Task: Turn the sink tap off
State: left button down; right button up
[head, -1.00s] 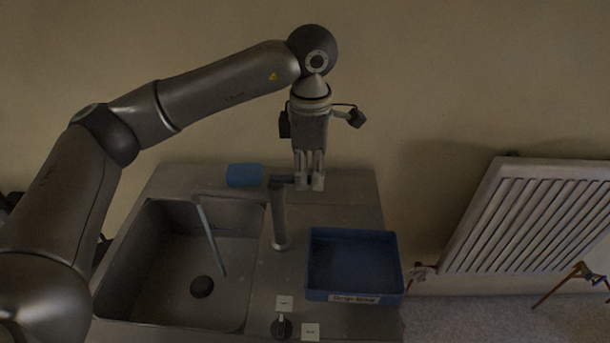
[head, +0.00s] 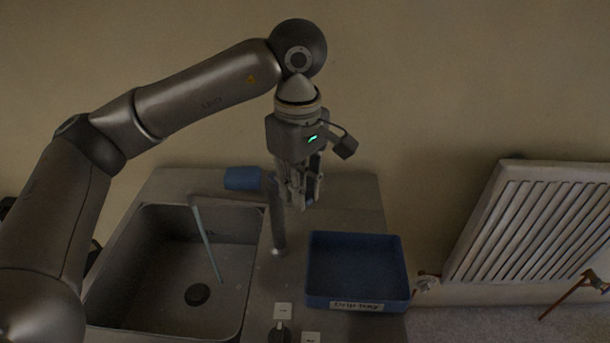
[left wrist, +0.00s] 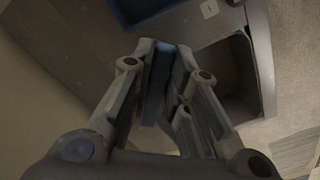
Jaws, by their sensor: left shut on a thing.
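The sink tap (head: 278,222) stands upright on the counter right of the basin (head: 249,250), its spout (head: 225,200) reaching left over it. A thin pale-blue stream (head: 208,243) runs from the spout down into the basin. My left gripper (head: 305,203) is at the top right of the tap post, pointing down. It is shut on the tap lever, which the fingers mostly hide in the head view. In the left wrist view, a bluish bar shows between the fingers (left wrist: 163,75). My right gripper is out of view.
A blue drip tray (head: 357,304) stands right of the tap. A blue block (head: 242,178) lies behind the spout. A small dark knob (head: 279,333) with white labels (head: 283,310) is at the front. A radiator (head: 530,222) is on the right wall.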

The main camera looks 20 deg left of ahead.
pick_arm(q)
jog(key=shift+s+a+r+m+b, duration=0.1)
jog(key=shift+s+a+m+b, duration=0.4)
jog(key=shift+m, duration=0.75)
jog(key=shift+s+a+f+m+b, duration=0.1)
jog(key=shift+s+a+m+b, duration=0.35)
jog(key=shift+m, duration=0.85)
jog(key=shift+s+a+r+m+b, duration=0.1)
jog(key=shift+s+a+m+b, duration=0.35)
jog(key=shift+m, duration=0.8)
jog(key=shift+a, duration=0.1)
jog(key=shift+s, duration=0.1)
jog(key=shift+s+a+m, duration=0.2)
jog(key=shift+a+m, duration=0.45)
jog(key=shift+m, duration=0.55)
jog(key=c, duration=2.2)
grip_release()
jog(key=shift+d, duration=0.1)
